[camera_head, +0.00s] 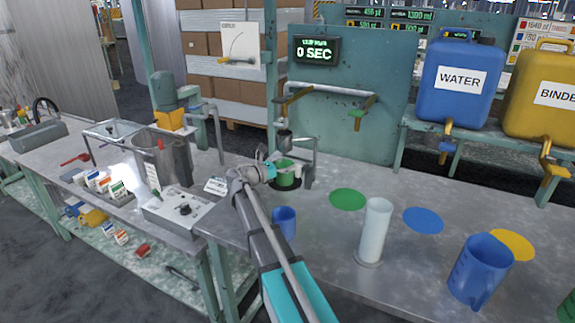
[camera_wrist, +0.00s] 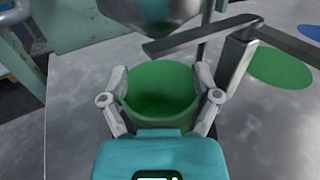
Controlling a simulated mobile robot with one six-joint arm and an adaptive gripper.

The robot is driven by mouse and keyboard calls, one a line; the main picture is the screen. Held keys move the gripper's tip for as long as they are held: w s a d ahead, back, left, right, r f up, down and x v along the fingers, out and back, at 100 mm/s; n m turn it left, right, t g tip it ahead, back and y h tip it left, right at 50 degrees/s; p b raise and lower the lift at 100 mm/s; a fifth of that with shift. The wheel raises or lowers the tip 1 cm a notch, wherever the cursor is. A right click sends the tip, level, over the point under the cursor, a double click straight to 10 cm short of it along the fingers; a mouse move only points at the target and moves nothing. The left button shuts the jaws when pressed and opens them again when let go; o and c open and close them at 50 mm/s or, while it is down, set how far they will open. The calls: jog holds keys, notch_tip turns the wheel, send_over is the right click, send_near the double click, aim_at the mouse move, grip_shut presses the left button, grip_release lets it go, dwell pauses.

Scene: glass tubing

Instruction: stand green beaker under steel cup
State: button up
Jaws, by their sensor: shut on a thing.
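The green beaker (camera_head: 286,177) stands upright at the back of the bench, in the middle of the head view. In the wrist view the green beaker (camera_wrist: 160,90) is seen from above, and it looks empty. My gripper (camera_head: 268,172) is shut on it, with one finger on each side of its wall in the wrist view (camera_wrist: 162,92). The steel cup (camera_head: 284,138) hangs on a stand over the beaker. In the wrist view the steel cup (camera_wrist: 155,12) shows its rounded underside at the top, just beyond the beaker's far rim. Whether it is fully over the beaker is hard to tell.
The stand's metal arm (camera_wrist: 200,35) is close to my right finger. A small blue beaker (camera_head: 284,222), a clear cylinder (camera_head: 375,230) and a large blue jug (camera_head: 480,270) stand on the bench. Green (camera_head: 348,199), blue (camera_head: 423,220) and yellow (camera_head: 513,244) discs mark the top.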

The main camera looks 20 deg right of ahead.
jog(key=o, duration=0.9)
jog(key=shift+o, duration=0.2)
jog(key=shift+r, duration=0.1)
jog(key=a, duration=0.4)
jog(key=s+a, duration=0.1)
jog(key=a, duration=0.7)
jog(key=shift+s, duration=0.4)
jog(key=shift+d, duration=0.1)
